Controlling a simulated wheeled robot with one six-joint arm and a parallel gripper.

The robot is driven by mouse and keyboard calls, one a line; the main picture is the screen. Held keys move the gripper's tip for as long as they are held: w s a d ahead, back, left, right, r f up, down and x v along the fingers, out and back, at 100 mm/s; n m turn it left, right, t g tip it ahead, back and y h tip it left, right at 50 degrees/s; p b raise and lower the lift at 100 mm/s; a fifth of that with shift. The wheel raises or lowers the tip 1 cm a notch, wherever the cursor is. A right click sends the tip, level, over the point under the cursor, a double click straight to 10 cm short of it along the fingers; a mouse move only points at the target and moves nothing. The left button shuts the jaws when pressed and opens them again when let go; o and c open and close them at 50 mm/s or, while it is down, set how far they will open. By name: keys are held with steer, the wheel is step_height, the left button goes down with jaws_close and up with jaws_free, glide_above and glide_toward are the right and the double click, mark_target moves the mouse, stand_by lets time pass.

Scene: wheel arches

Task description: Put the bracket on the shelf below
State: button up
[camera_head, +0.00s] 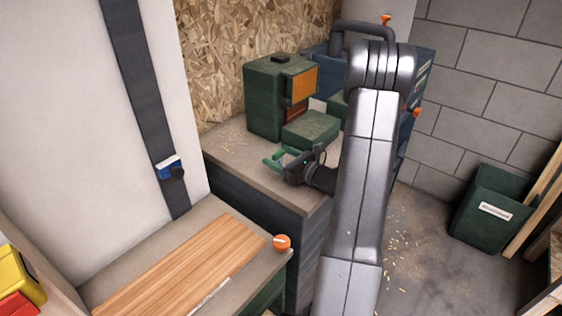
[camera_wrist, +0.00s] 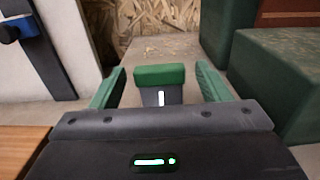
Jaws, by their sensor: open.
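My gripper (camera_head: 277,157) is low over the front of the grey-brown bench top (camera_head: 232,148), with its green fingers apart. In the wrist view my gripper (camera_wrist: 160,84) has one finger at each side. A green block with a dark grey part and white mark (camera_wrist: 160,76) shows between them, apart from both. I cannot tell whether it is the bracket or part of my gripper. No other bracket can be made out with certainty. A lower surface with a wooden board (camera_head: 180,268) lies below and left of the bench.
A green machine with an orange panel (camera_head: 270,95) and a green box (camera_head: 311,130) stand behind my gripper. An orange ball (camera_head: 282,243) sits at the lower surface's right corner. A blue clamp-like piece (camera_head: 168,165) is on the dark wall strip. A green bin (camera_head: 490,210) stands right.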

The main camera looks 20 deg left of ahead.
steer(key=shift+c, duration=0.4)
steer(key=c, duration=1.1)
